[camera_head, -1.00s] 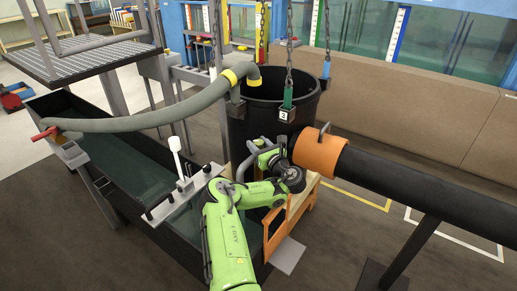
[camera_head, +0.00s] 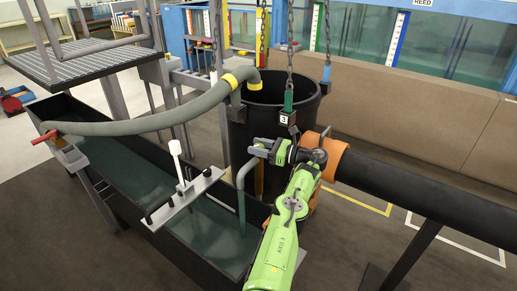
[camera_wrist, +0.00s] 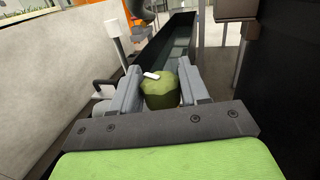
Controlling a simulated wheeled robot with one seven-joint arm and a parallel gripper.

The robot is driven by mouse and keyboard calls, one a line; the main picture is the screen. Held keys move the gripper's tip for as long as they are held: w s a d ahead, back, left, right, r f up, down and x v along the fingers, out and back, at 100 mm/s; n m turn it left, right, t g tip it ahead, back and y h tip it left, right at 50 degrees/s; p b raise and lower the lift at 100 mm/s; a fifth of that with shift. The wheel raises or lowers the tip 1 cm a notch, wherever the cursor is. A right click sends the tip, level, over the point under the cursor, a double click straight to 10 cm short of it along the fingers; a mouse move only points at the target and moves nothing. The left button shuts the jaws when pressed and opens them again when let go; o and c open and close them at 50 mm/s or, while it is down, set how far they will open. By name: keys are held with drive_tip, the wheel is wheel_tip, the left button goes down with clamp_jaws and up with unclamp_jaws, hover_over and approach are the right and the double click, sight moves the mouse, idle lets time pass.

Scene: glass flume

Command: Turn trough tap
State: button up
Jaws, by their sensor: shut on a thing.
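The trough tap shows in the head view as a bent grey spout (camera_head: 243,172) beside the black tub, over the trough (camera_head: 128,168). A narrow teal strip below its mouth reaches the trough water and looks like running water. In the wrist view a round green knob (camera_wrist: 161,94) with a white mark on top sits between my two grey fingers. My gripper (camera_wrist: 158,80) is shut on this knob. In the head view my gripper (camera_head: 268,149) is at the tap's top, and the knob is hidden there by my gripper and arm.
A black tub (camera_head: 262,95) stands right behind the tap. A green-tagged chain (camera_head: 289,100) hangs close above my gripper. A black pipe (camera_head: 400,190) with an orange collar lies to the right. A white-handled lever (camera_head: 178,160) stands on a crossbar over the trough.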

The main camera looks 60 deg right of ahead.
drive_tip(key=shift+s+f, duration=0.15)
drive_tip(key=shift+f, duration=0.2)
drive_tip(key=shift+f+y, duration=0.2)
drive_tip(key=shift+y, duration=0.1)
drive_tip(key=o, duration=0.8)
drive_tip(key=shift+a, duration=0.1)
drive_tip(key=shift+o, duration=0.6)
drive_tip(key=shift+r, duration=0.1)
